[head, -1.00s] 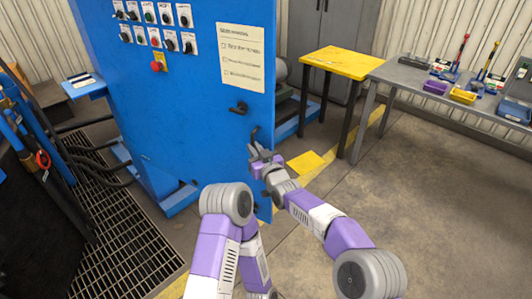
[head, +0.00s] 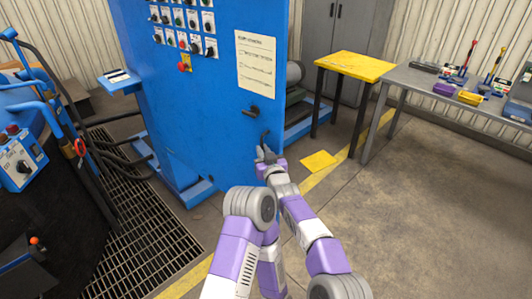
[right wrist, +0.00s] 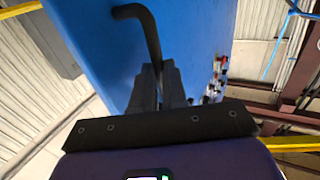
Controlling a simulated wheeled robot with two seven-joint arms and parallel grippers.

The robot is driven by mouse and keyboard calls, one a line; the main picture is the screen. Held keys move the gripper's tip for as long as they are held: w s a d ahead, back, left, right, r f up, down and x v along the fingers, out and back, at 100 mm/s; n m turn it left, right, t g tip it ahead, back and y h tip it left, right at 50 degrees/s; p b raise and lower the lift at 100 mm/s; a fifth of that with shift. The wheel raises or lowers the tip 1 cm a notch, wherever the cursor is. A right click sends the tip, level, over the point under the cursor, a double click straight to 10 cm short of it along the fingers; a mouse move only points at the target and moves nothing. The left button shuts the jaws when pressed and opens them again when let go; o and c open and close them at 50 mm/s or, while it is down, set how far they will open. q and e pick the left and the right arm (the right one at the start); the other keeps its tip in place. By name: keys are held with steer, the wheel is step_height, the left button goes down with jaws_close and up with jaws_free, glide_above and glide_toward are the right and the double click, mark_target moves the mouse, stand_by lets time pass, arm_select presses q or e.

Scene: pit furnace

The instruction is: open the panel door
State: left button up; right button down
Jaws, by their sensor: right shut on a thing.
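The blue panel door (head: 215,110) is the tall front of a blue cabinet with rows of knobs. It looks flush with the cabinet in the head view, though its far edge is hard to judge. A black bent handle (head: 265,139) is low near its right edge; it also shows in the right wrist view (right wrist: 140,14). My right gripper (head: 265,154) is at this handle. In the right wrist view its two dark fingers (right wrist: 158,75) are shut around the handle's lower end. My left gripper does not show.
A dark latch (head: 252,111) sits above the handle. A yellow-topped table (head: 353,66) and a grey bench (head: 420,82) with tools stand to the right. A floor grate (head: 140,230) and a blue machine (head: 20,150) lie to the left.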

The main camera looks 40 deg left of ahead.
steer(key=shift+s+a+r, duration=0.25)
steer(key=shift+s+a, duration=0.15)
steer(key=shift+s, duration=0.05)
steer(key=c, duration=1.6)
jaws_free()
steer(key=o, duration=0.4)
steer(key=shift+a+f, duration=0.15)
steer(key=shift+a, duration=0.15)
steer(key=shift+o, duration=0.2)
steer(key=shift+w+d, duration=0.15)
steer(key=shift+d, duration=0.1)
steer(key=shift+d, duration=0.1)
steer(key=v, duration=0.7)
steer(key=shift+d, duration=0.1)
